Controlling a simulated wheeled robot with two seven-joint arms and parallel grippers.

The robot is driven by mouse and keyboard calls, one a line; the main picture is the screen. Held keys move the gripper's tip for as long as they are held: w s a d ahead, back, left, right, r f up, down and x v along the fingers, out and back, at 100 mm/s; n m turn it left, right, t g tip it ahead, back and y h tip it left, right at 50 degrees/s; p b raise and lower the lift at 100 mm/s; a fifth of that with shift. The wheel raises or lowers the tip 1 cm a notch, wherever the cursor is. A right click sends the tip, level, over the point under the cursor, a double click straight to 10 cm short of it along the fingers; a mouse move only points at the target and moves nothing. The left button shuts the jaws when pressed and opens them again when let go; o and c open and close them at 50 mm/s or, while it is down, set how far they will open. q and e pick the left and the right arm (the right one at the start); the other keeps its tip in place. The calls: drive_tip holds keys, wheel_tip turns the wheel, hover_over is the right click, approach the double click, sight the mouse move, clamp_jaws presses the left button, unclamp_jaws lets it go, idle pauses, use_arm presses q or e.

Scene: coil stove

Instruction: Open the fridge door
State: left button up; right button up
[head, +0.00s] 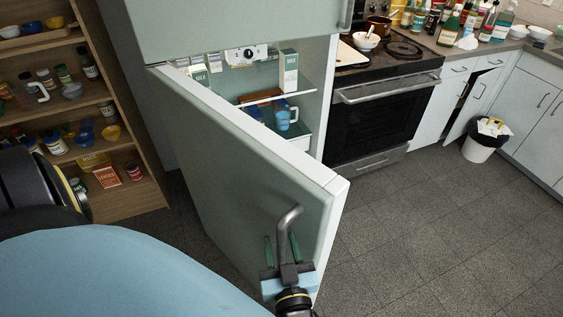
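The fridge door (235,165) is pale green-grey and stands ajar, swung out toward me from its left side. Its grey, bent handle (289,219) is on the outer face near the free edge. The lit fridge interior (262,78) shows behind the door, with cartons, a blue mug and a shelf. The lower end of the handle is partly hidden by the gripper.
A wooden shelf unit (140,195) with jars and bowls stands left of the fridge. A stove (378,125) stands to the right, with a counter of bottles beyond. A white bin (482,145) is on the floor. The grey floor (440,235) right of the door is clear.

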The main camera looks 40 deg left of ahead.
drive_tip(key=shift+d, duration=0.2)
drive_tip(key=v, duration=1.3)
drive_tip(key=shift+s, duration=0.1)
